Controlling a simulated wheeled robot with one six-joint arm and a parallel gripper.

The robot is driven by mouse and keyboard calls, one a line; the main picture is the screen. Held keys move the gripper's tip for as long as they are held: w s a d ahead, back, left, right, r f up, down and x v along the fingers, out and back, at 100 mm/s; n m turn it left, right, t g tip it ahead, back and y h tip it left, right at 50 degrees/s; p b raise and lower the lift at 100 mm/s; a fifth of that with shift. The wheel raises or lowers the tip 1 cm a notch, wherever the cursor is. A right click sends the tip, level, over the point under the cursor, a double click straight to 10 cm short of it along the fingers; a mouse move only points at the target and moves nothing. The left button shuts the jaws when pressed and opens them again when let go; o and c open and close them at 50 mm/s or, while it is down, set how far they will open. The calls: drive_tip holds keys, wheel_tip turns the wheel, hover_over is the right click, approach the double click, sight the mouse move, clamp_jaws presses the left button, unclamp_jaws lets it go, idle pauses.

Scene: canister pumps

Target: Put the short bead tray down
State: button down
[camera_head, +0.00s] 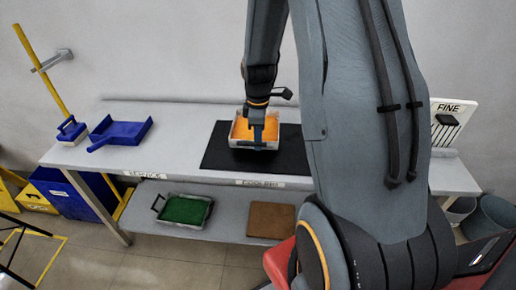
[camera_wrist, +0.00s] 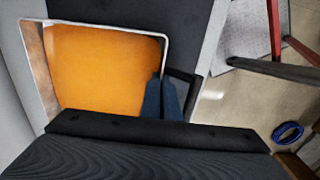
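The short bead tray (camera_head: 239,142) is a pale, shallow, open tray filled with orange. It is over the black mat (camera_head: 218,160) on the table; whether it touches the mat or hangs just above it I cannot tell. My gripper (camera_head: 257,136) reaches down to the tray's near side. In the wrist view, its blue-grey fingers (camera_wrist: 163,98) are close together with the tray's rim (camera_wrist: 166,50) running between them, beside the dark handle (camera_wrist: 182,74). The gripper looks shut on the tray's wall. The fingertips and the tray's underside are hidden.
A blue dustpan-like scoop (camera_head: 122,132) and a small blue-and-white item (camera_head: 71,130) stand at the table's left. A green-filled tray (camera_head: 184,209) and a brown board (camera_head: 270,220) lie on the lower shelf. A white "FINE" board (camera_head: 457,107) stands at right. Bare mat surrounds the tray.

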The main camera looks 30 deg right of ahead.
drive_tip(key=shift+f+p, duration=0.3)
drive_tip(key=shift+f, duration=1.45)
drive_tip(key=shift+f, duration=0.15)
drive_tip(key=c, duration=2)
unclamp_jaws()
